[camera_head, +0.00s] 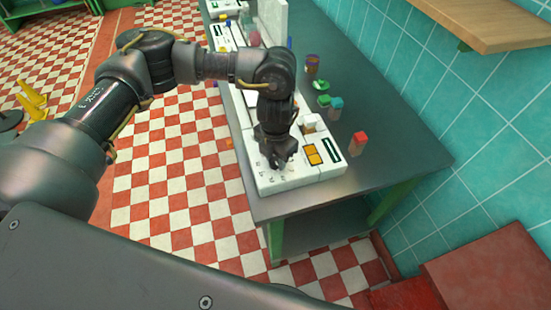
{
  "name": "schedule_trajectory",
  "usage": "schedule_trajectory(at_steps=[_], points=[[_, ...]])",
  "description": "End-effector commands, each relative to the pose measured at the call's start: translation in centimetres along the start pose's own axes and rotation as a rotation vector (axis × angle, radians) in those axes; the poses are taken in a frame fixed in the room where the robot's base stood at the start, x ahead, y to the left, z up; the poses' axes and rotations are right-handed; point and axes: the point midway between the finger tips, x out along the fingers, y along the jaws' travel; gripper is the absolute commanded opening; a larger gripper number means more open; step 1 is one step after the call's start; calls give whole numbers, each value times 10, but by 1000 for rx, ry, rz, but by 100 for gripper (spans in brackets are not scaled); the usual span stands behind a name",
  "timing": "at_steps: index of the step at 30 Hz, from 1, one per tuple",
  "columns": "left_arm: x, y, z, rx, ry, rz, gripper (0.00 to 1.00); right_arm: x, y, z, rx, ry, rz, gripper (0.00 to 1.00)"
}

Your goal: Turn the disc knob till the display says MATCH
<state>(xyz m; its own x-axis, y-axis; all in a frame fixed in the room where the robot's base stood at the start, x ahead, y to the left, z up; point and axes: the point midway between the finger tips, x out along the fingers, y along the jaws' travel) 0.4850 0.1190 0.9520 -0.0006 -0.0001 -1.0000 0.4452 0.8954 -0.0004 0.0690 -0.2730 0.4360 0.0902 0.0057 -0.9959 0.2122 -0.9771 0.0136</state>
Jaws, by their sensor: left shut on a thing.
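My left gripper (279,163) points down at the near end of a white control panel (309,176) on the table. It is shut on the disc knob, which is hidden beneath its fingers. Small dark marks show on the panel around the fingers. Just right of the gripper is an orange square (313,155) split by dark lines. Farther right is a narrow dark green display (333,150); any text on it is too small to read. My right gripper is not in view.
The panels stand on a grey table (395,150) with green legs. A red-topped block (358,143), green pieces (323,101) and a brown jar (312,64) stand to the right. A wooden shelf (485,22) juts from the teal wall. The table's right side is mostly clear.

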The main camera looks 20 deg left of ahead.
Motion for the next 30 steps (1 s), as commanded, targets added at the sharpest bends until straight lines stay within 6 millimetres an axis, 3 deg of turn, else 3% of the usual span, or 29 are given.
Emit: schedule_trajectory(at_steps=[15,30], points=[[3,0,1,395,-3,3,10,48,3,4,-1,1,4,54],[0,0,0,589,-2,2,10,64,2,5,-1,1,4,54]])
